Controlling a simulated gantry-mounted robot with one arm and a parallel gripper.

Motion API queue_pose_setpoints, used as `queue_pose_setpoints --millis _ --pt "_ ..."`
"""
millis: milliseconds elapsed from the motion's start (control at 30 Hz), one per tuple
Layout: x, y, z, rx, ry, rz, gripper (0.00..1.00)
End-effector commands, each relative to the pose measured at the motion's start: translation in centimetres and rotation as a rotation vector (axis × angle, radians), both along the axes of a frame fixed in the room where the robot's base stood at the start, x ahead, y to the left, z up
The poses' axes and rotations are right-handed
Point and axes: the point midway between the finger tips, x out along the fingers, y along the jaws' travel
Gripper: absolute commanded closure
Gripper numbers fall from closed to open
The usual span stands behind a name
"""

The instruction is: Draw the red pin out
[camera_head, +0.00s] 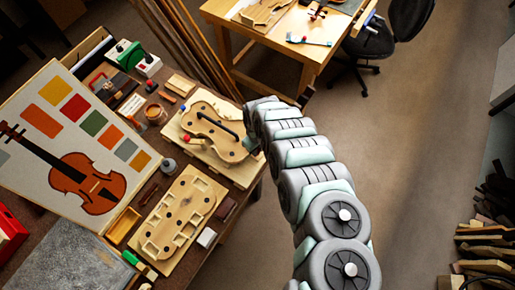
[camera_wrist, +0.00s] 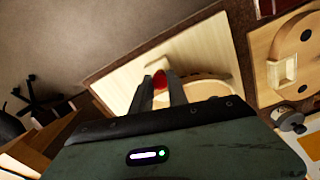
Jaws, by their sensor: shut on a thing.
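The red pin (camera_wrist: 159,79) shows as a small rounded red piece between my two dark fingertips in the wrist view. My gripper (camera_wrist: 161,84) is shut on it. The pin sits close beside a pale wooden block (camera_wrist: 193,58) near the board's edge. The pin's lower part is hidden by the fingers, so I cannot tell how deep it sits. In the head view my gripper (camera_head: 251,145) is at the right end of the violin mould (camera_head: 207,122), and the arm hides the fingertips.
Another red-topped piece (camera_head: 186,139) and a blue one (camera_head: 182,107) stand at the mould's left. A second wooden board (camera_head: 178,222) lies below, with a small metal pot (camera_head: 168,164) nearby. A violin chart (camera_head: 75,140) leans at left. Floor (camera_head: 400,130) is clear right of the bench.

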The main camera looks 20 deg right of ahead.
Motion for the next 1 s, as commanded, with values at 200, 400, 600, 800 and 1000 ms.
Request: queue_pose_setpoints --millis 200,400,600,800,1000 --pt "0.0 0.0 1.0 0.0 0.001 0.0 1.0" --pt "-0.1 0.0 1.8 0.001 0.001 0.0 1.0" --pt "-0.1 0.0 2.5 0.001 0.001 0.0 1.0" --pt "0.0 0.0 2.5 0.001 0.001 0.0 1.0" --pt "0.0 0.0 2.7 0.0 0.0 0.0 1.0"
